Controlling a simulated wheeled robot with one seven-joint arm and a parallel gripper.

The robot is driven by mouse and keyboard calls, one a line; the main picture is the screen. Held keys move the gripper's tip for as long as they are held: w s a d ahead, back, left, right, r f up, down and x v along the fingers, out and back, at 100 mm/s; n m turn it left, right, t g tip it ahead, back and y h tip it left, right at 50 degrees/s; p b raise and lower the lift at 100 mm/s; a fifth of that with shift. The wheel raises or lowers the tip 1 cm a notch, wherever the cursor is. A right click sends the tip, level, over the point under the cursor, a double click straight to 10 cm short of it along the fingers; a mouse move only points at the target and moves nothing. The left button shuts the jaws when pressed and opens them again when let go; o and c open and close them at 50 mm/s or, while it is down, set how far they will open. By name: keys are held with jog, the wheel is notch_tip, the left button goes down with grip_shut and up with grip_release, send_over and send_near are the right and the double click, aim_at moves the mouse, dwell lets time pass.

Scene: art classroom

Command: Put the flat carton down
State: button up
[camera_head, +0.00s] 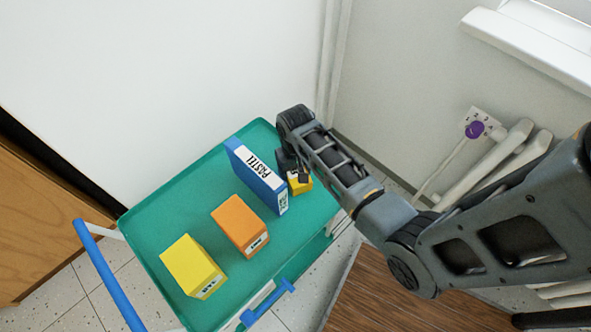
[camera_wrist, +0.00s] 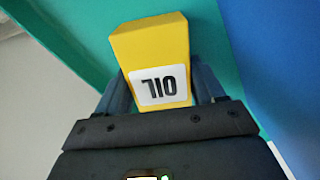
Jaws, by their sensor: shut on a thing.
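A small yellow carton (camera_head: 300,186) with a white label is between the fingers of my gripper (camera_head: 291,170), at the right end of the green trolley top (camera_head: 150,225). In the wrist view the yellow carton (camera_wrist: 152,48) reads "OIL" upside down, and my gripper (camera_wrist: 163,90) is shut on its sides. Green surface shows behind it. I cannot tell whether the carton touches the trolley top or hangs just above it. My arm and gripper hide part of it in the head view.
A blue "PASTEL" box (camera_head: 254,175) stands upright just left of my gripper. An orange box (camera_head: 240,225) and another yellow box (camera_head: 192,266) stand farther left. The trolley top has bare room at its upper left. Blue handles (camera_head: 108,275) edge the trolley; walls rise behind it.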

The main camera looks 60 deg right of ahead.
jog(key=shift+f, duration=0.15)
jog(key=o, duration=1.1)
jog(key=shift+o, duration=0.2)
notch_tip(320, 180, up, 12)
jog(key=p, duration=0.1)
